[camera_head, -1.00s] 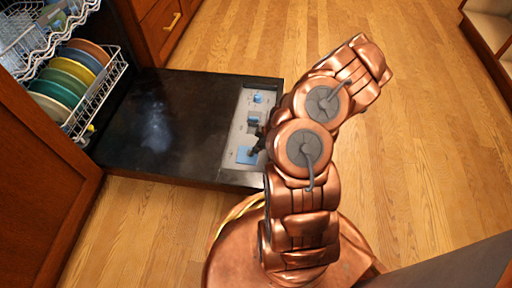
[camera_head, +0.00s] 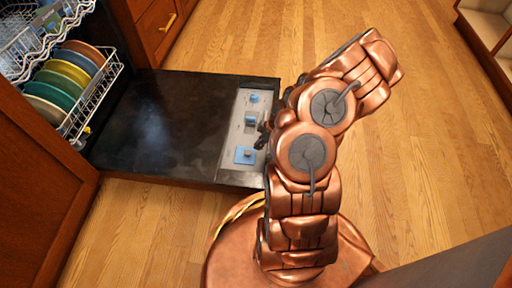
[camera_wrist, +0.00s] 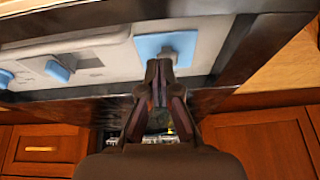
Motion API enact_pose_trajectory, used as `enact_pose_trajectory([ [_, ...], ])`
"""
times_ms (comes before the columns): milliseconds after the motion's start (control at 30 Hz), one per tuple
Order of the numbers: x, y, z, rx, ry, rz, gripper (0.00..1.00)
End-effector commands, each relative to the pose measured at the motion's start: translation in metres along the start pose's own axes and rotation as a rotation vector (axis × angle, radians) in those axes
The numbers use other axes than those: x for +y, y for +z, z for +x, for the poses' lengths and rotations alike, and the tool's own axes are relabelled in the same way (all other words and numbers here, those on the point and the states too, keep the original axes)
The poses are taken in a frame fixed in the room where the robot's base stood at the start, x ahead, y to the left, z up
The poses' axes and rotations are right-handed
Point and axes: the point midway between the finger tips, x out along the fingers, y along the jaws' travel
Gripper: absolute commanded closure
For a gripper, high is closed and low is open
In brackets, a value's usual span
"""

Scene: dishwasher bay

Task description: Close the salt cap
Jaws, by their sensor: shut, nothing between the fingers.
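The open dishwasher door (camera_head: 165,125) carries a light grey panel (camera_head: 237,130) along its right edge. On the panel are a square blue plate (camera_head: 245,155) with a small grey knob, a blue piece (camera_head: 251,118) in the middle and a blue knob (camera_head: 254,98) at the far end. I cannot tell which is the salt cap. My gripper (camera_head: 263,138) is shut and empty, just right of the panel. In the wrist view the shut fingertips (camera_wrist: 160,75) overlap the lower edge of the blue plate (camera_wrist: 165,47); contact cannot be told. The middle blue piece (camera_wrist: 57,71) is to the left.
A dish rack (camera_head: 108,88) with several coloured plates stands at the left, inside the dishwasher. Wooden cabinets (camera_head: 40,185) flank the door. The wooden floor (camera_head: 430,150) to the right is clear.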

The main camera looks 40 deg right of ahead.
Motion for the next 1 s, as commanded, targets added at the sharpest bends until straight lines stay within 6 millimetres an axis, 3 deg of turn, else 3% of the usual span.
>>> enact_pose_trajectory([
  [500,0.001,-0.001,-0.069,0.003,0.005,0.001,1.0],
  [700,0.0,-0.002,-0.083,0.002,0.002,0.0,1.0],
  [1000,0.0,-0.002,-0.086,0.002,0.001,-0.001,1.0],
])
